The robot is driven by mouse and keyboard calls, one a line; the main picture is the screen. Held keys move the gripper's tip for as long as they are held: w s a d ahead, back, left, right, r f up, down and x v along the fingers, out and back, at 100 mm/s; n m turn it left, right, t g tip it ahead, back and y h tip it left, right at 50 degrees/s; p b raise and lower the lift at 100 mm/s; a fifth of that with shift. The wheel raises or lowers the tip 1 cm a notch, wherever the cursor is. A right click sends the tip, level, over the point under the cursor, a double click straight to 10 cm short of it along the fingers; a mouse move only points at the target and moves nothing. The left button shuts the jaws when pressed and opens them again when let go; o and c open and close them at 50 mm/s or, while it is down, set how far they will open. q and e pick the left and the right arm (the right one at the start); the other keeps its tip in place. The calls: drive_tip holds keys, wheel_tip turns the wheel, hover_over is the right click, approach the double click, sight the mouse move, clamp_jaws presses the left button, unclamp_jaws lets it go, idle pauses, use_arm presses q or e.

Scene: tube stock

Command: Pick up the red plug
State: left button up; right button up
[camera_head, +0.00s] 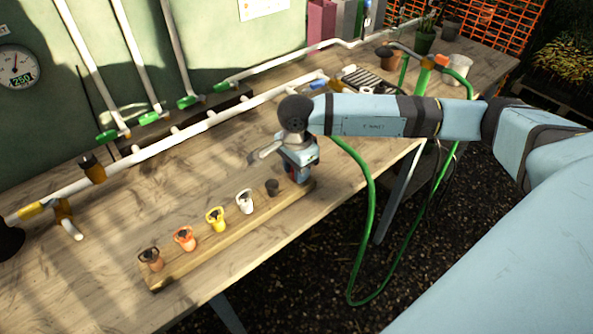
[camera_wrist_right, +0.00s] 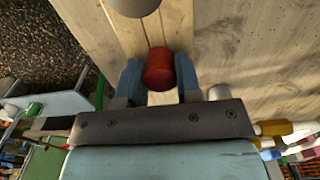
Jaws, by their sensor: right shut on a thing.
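The red plug (camera_wrist_right: 159,68) shows in the right wrist view, upright between the two blue fingers of my right gripper (camera_wrist_right: 159,80). The fingers close on it from both sides. In the head view my right gripper (camera_head: 298,172) points down at the far right end of a wooden strip (camera_head: 215,252), and its fingers mostly hide the plug there. I cannot tell whether the plug is clear of the strip. My left gripper is not in view.
Several plugs stand along the strip, including a dark one (camera_head: 272,187) beside my right gripper, then white (camera_head: 244,202), yellow (camera_head: 216,220) and orange (camera_head: 184,239). White pipes (camera_head: 190,133) run behind. A green hose (camera_head: 371,210) hangs past the table's front edge.

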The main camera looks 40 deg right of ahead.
drive_tip(key=shift+r, duration=0.1)
wheel_tip(320, 180, up, 20)
idle(0.4)
idle(0.3)
wheel_tip(320, 180, up, 5)
drive_tip(key=shift+f+p, duration=0.1)
drive_tip(key=shift+p, duration=0.95)
